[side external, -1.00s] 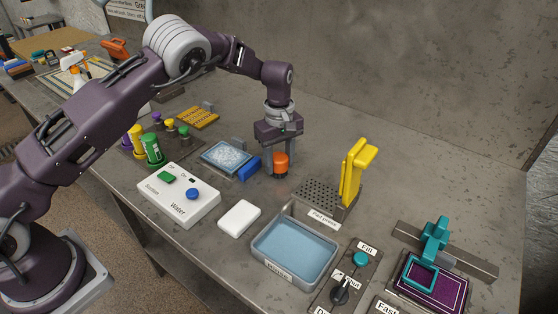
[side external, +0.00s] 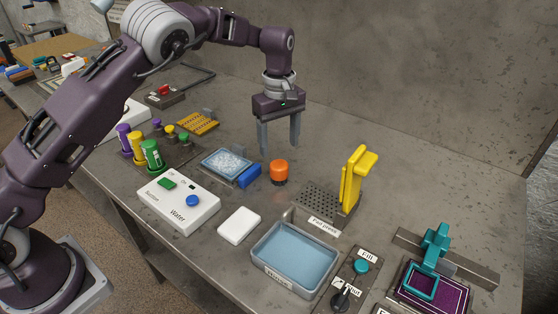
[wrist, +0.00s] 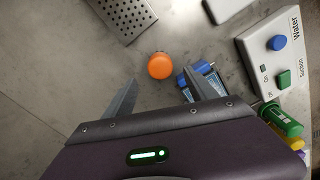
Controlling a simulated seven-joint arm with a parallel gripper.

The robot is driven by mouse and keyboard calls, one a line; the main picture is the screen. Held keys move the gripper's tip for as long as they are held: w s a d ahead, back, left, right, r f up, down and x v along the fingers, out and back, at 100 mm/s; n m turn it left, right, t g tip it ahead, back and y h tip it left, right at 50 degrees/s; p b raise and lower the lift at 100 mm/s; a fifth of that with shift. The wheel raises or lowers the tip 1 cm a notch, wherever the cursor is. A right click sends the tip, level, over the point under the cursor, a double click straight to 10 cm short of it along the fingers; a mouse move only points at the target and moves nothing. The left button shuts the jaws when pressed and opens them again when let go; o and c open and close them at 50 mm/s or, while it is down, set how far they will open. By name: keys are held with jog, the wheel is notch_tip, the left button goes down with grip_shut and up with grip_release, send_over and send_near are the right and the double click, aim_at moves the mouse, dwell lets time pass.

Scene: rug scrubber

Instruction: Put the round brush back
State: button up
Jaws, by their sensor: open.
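The round brush (side external: 279,172) stands upright on the grey table, with an orange top and a dark lower part. It is just right of the blue block at the foam tray. In the wrist view the brush's orange top (wrist: 161,66) shows beyond my fingertips, roughly between their lines. My gripper (side external: 279,147) is open and empty, raised above and behind the brush, and not touching it. Both fingers also show spread apart in the wrist view (wrist: 158,88).
A foam tray (side external: 227,163) with a blue block (side external: 249,177) is left of the brush. A perforated pad press (side external: 318,199) with a yellow lever (side external: 355,175) is to the right. A water box (side external: 178,203), white pad (side external: 239,225) and rinse tray (side external: 293,258) are in front. Table behind is clear.

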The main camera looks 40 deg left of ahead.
jog(key=shift+r, duration=1.8)
notch_tip(320, 180, up, 10)
jog(key=m+t+h, duration=0.1)
jog(key=m, duration=0.1)
send_over(279, 164)
jog(key=s+a, duration=0.2)
jog(key=s, duration=0.4)
jog(key=s+a+r+m+t, duration=0.1)
jog(key=s+r+m+t, duration=0.15)
jog(key=s+r, duration=0.65)
jog(key=s+f+m+t, duration=0.1)
jog(key=s+f+m, duration=0.2)
jog(key=s, duration=0.8)
jog(key=s+f+m+t+y, duration=0.1)
jog(key=s+f+m, duration=0.2)
jog(key=s, duration=0.8)
jog(key=m, duration=0.2)
jog(key=shift+s+a+m, duration=0.15)
jog(key=shift+a+m, duration=0.05)
jog(key=shift+m, duration=0.15)
